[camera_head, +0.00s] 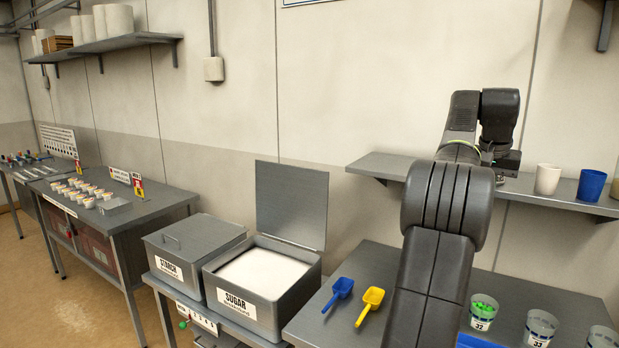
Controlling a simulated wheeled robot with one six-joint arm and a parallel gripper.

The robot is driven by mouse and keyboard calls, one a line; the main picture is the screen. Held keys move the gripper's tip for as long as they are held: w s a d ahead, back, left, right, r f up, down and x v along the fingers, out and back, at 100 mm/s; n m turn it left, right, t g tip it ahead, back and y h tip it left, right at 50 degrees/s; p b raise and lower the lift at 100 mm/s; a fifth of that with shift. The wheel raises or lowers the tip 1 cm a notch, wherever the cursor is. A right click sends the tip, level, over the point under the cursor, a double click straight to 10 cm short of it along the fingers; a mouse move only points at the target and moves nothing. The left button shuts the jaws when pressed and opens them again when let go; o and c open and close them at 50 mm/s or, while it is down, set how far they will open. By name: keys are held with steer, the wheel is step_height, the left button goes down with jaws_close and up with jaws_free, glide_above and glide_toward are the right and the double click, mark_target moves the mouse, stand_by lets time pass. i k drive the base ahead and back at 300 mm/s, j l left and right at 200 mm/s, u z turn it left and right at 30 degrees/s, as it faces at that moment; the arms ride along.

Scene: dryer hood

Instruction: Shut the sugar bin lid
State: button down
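The sugar bin (262,279) is a grey metal box labelled SUGAR, standing on the bench in the lower middle. White sugar fills it nearly to the rim. Its lid (291,204) stands upright, hinged at the back edge, so the bin is open. My arm rises at the right, and its end with my gripper (507,162) is near the wall shelf, well to the right of the lid. The fingers are too small and hidden to tell their state.
The shut starch bin (195,243) stands left of the sugar bin. A blue scoop (339,291) and a yellow scoop (371,302) lie to its right. Numbered cups (540,326) stand at the lower right. The wall shelf (385,166) holds a white cup (547,179) and blue cup (591,184).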

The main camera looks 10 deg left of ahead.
mark_target(291, 201)
steer(key=i+j, duration=0.3)
steer(key=j, duration=0.2)
steer(key=i+j+u, duration=0.1)
steer(key=i+j, duration=0.15)
steer(key=j, duration=0.25)
steer(key=i+j, duration=0.3)
steer(key=j, duration=0.2)
steer(key=i+j, duration=0.3)
steer(key=j, duration=0.15)
steer(key=j+u, duration=0.05)
